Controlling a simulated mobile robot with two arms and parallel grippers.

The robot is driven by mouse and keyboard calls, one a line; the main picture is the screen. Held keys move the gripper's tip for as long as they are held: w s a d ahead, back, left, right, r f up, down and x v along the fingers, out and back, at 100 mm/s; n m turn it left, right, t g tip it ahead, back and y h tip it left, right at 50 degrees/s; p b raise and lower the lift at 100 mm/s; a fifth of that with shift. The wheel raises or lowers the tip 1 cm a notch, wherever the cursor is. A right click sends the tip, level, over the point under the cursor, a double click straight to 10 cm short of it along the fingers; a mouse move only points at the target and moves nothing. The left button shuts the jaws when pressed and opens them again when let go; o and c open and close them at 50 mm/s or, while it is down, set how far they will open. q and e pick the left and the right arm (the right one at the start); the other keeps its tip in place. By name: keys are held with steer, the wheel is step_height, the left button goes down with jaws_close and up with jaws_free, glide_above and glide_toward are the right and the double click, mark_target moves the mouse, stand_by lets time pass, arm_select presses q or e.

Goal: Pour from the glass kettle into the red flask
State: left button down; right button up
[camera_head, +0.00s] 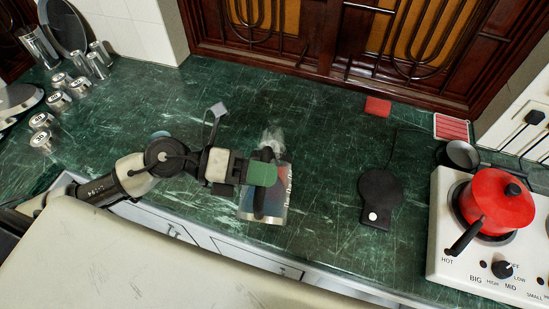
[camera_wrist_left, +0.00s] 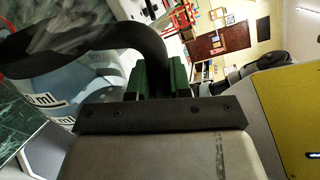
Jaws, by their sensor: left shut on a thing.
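The glass kettle (camera_head: 283,207) is over the front part of the green counter, left of the centre. My left gripper (camera_head: 262,174), with green fingers, is shut on its black handle. In the left wrist view, the handle (camera_wrist_left: 152,55) runs between the green fingers (camera_wrist_left: 160,78), and the clear kettle body (camera_wrist_left: 85,85) with "ml" marks is at the left. Pale steam rises by the kettle. I cannot tell its tilt or whether it touches the counter. I cannot make out a red flask; a reddish tint shows through the glass. My right gripper is not in view.
A black kettle base (camera_head: 380,195) lies right of the kettle. A white stove (camera_head: 450,255) with a red pot (camera_head: 497,200) stands at the far right. The counter behind the kettle is mostly clear.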

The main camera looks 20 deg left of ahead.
arm_select(q)
steer(key=shift+w+a+r+n+p, duration=0.1)
steer(key=shift+w+r+n+p, duration=0.35)
steer(key=shift+p, duration=0.25)
stand_by(1.4)
